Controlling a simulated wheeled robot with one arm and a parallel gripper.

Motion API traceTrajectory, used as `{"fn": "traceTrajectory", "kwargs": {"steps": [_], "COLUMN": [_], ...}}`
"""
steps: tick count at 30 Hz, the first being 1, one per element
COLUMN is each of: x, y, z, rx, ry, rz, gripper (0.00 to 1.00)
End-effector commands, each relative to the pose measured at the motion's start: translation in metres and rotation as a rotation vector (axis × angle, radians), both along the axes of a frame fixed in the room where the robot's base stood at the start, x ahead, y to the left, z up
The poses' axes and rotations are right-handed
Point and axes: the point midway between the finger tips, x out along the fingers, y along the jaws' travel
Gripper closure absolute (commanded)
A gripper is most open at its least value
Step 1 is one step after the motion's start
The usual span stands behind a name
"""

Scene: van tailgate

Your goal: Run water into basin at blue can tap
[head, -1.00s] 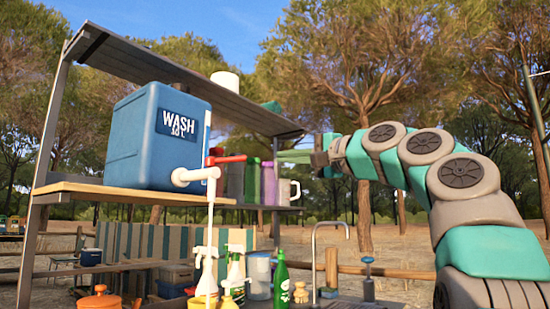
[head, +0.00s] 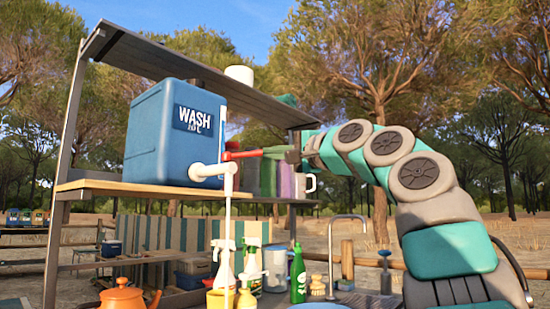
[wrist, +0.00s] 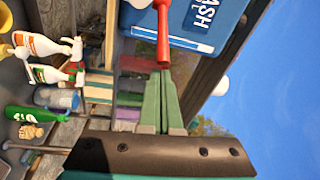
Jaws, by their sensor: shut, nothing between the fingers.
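The blue can (head: 160,135), marked WASH, stands on a wooden shelf. Its white tap (head: 212,171) has a red lever (head: 243,154) pointing right. A thin pale stream (head: 228,225) runs straight down from the spout. My gripper (head: 266,153) is shut and empty, its green fingertips at the lever's free end; in the wrist view the closed fingertips (wrist: 163,75) meet or nearly meet the red lever (wrist: 163,40). I cannot tell whether they touch. A blue rim (head: 320,306), perhaps the basin, shows at the bottom edge; where the stream lands is unclear.
A curved metal faucet (head: 333,250) is to the right. The wooden shelf (head: 120,187) and upper board (head: 190,75) bound the can.

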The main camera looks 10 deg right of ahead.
Motion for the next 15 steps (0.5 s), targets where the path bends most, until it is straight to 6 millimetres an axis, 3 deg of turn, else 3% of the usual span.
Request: {"fn": "traceTrajectory", "kwargs": {"steps": [15], "x": [-0.0066], "y": [0.0035], "z": [-0.0005], "rx": [-0.001], "ry": [-0.002], "rz": [0.001], "gripper": [1.0]}}
